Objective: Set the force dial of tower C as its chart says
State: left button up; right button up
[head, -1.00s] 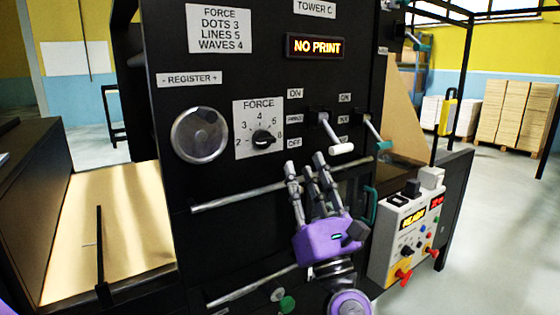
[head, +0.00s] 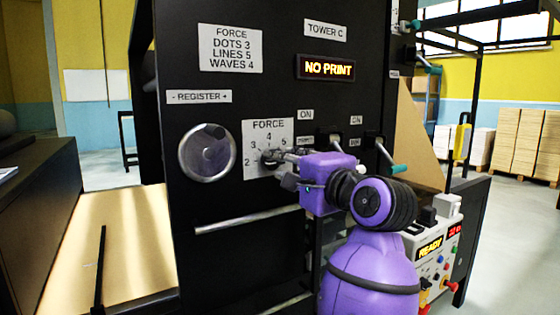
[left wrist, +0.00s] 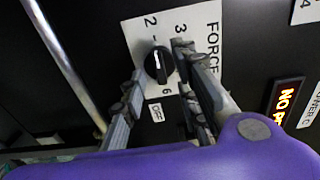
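The force dial of tower C is a black knob on a white plate (head: 256,135) numbered 2 to 6. In the left wrist view the knob (left wrist: 158,64) has a white line lying along the 2-to-6 direction; I cannot tell which end points. The chart (head: 230,48) above reads dots 3, lines 5, waves 4. My left gripper (head: 276,158), purple with grey fingers, is at the dial and partly hides it. In the left wrist view its fingers (left wrist: 160,80) are spread on both sides of the knob, with a gap on the left side. My right gripper is not in view.
The tower C display (head: 326,67) reads NO PRINT. A round register wheel (head: 206,153) is left of the dial. Switch levers (head: 386,155) are to its right, a rail (head: 250,219) below. A control box (head: 432,250) showing READY stands at lower right.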

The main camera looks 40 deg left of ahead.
pick_arm(q)
jog(key=shift+x, duration=1)
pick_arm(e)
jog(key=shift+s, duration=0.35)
pick_arm(q)
jog(key=shift+c, duration=0.5)
grip_shut()
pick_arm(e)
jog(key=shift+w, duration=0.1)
